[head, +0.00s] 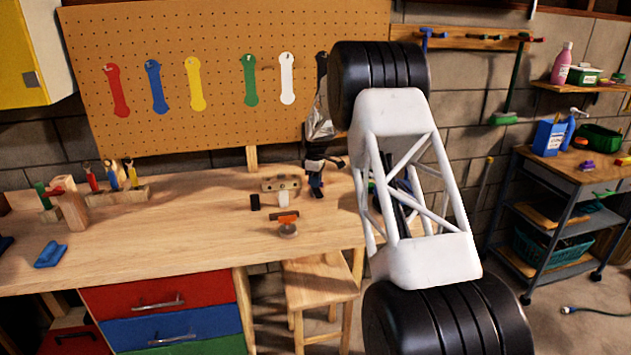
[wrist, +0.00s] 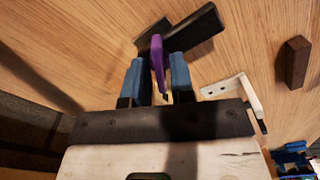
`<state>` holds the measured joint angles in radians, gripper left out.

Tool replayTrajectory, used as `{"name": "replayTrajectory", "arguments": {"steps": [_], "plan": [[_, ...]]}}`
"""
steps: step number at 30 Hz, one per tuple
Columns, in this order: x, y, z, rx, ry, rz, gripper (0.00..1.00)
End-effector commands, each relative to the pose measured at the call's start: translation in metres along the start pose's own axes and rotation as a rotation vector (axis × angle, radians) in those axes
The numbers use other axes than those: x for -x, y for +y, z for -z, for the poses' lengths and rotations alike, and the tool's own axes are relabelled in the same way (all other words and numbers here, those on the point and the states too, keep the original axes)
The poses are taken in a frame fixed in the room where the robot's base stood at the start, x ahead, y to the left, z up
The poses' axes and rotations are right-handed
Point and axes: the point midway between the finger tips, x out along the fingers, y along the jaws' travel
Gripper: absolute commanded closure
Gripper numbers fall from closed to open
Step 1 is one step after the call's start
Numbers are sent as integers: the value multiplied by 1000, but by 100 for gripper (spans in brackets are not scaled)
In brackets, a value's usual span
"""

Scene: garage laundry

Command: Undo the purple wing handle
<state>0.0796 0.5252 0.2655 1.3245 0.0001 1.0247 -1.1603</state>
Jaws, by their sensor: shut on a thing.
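The purple wing handle (wrist: 157,58) stands upright in the wrist view, next to a dark bar-shaped part (wrist: 195,32) on the wooden bench. My gripper (wrist: 157,70) has its blue fingertips on either side of the handle and is shut on it. The handle's lower part is partly hidden between the fingers. In the head view my gripper (head: 316,180) is low over the bench behind my large white arm link. The handle cannot be made out there.
In the wrist view a brown block (wrist: 297,62) and a pale bracket (wrist: 235,92) are to the right. In the head view a dark block (head: 255,202) and an orange-topped piece (head: 287,222) sit left of my gripper. The bench's (head: 150,240) left middle is mostly clear.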

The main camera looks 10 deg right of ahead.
Motion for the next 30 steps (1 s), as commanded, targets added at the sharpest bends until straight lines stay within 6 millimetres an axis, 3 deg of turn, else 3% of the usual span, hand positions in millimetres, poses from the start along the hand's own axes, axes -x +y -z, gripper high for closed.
{"name": "replayTrajectory", "arguments": {"steps": [20,21,22,30], "plan": [[-5,-1,-1,54,-3,6,100],[-5,-1,-1,54,-3,6,71],[-5,-1,-1,54,-3,6,67],[-2,-1,-1,54,-1,3,65]]}}
